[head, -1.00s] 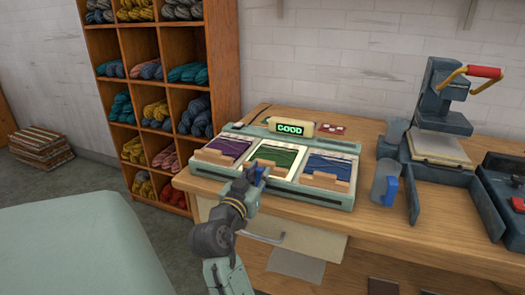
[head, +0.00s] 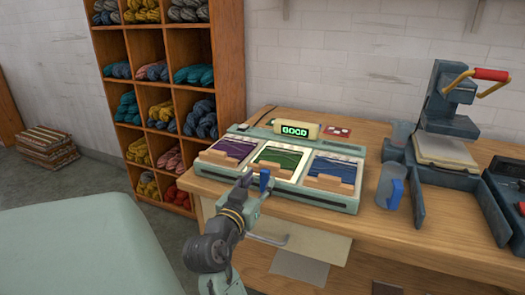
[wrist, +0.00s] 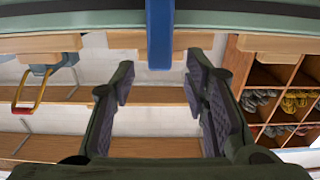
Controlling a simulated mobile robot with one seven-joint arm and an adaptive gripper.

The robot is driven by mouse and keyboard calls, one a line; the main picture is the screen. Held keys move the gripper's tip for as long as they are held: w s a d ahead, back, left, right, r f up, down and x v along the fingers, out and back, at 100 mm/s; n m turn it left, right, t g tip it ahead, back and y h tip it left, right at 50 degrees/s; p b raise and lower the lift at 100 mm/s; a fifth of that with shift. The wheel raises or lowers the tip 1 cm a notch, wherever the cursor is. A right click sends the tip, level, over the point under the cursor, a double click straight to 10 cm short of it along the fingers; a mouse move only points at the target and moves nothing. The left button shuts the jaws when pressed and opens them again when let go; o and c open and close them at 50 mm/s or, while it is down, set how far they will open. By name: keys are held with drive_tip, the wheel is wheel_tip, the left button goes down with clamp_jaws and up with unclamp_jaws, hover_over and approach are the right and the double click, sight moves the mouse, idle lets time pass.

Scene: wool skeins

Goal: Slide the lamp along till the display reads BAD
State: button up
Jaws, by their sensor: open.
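The display (head: 295,131) sits at the back of a pale green device (head: 335,203) on the workbench and reads GOOD in green letters. The device has three panels: purple, green and blue. The middle green panel (head: 283,158) looks brightest. A blue upright handle (head: 265,180) stands at the device's front edge before the green panel; I cannot tell for sure that it belongs to the lamp. My gripper (head: 250,186) is open just in front of it. In the wrist view the blue handle (wrist: 160,35) lies ahead of my gripper (wrist: 161,78), between the lines of its two fingers, not gripped.
A shelf of wool skeins (head: 172,90) stands at the left. A pale green surface (head: 85,240) fills the lower left.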

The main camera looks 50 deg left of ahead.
drive_tip(key=v, duration=0.9)
drive_tip(key=shift+w+a, duration=0.1)
